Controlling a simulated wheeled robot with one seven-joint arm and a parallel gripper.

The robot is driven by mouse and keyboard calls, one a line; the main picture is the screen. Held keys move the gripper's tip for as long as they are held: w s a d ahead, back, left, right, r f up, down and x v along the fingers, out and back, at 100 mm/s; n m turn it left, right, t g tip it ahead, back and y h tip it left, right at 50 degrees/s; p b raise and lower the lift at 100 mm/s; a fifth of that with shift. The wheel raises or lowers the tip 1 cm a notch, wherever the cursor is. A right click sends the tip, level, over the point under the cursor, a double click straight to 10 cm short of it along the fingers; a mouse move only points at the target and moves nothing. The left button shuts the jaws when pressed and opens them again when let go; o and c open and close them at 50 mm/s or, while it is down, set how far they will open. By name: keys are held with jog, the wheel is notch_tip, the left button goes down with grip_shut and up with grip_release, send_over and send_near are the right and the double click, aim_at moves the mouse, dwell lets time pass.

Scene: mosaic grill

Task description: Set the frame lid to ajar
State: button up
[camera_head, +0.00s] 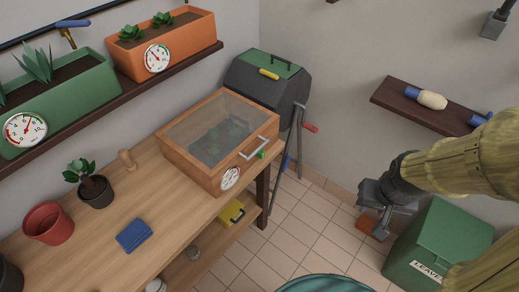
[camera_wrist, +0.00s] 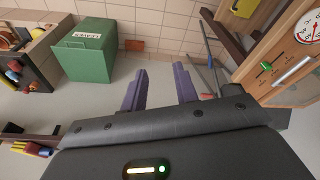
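The wooden frame box (camera_head: 195,168) stands on the bench at its far right end. Its glass-topped frame lid (camera_head: 222,122) lies down on the box, with a silver bar handle (camera_head: 259,148) along the right side. I cannot see a clear gap under the lid. A round dial (camera_head: 230,178) and a green knob (camera_head: 261,154) are on the box. In the wrist view the handle (camera_wrist: 292,72) and green knob (camera_wrist: 265,66) show at the right. My gripper (camera_wrist: 160,84) has its two purple fingers apart, with nothing between them. It is well to the right of the box in the head view.
A green bin (camera_head: 437,247) stands on the tiled floor at the right. A dark barrel composter (camera_head: 262,80) with a red crank (camera_head: 310,127) stands behind the box. A wall shelf (camera_head: 405,103) is above my gripper. Pots and a blue pad (camera_head: 134,235) are on the bench.

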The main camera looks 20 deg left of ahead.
aim_at(258, 148)
jog(key=w+a+f+t+y, duration=0.1)
jog(key=w+a+f+y, duration=0.1)
jog(key=w+a+f, duration=0.3)
jog(key=w+a+f+y, duration=0.2)
jog(key=w+f, duration=0.4)
jog(key=f, duration=0.2)
jog(key=w+a+r+m+t+y, duration=0.1)
jog(key=a+m+y, duration=0.1)
jog(key=a+y, duration=0.3)
jog(key=w+a+r+m+t+y, duration=0.1)
jog(key=a+r+m+y, duration=0.1)
jog(key=a+y, duration=0.3)
jog(key=shift+w+a+r+m+y+p, duration=0.25)
jog(key=shift+a+m+y+p, duration=0.1)
jog(key=shift+a, duration=0.25)
jog(key=p+x, duration=0.3)
jog(key=x, duration=1.4)
jog(key=shift+w+a+f, duration=0.15)
jog(key=shift+w, duration=0.05)
jog(key=shift+c, duration=0.4)
grip_shut()
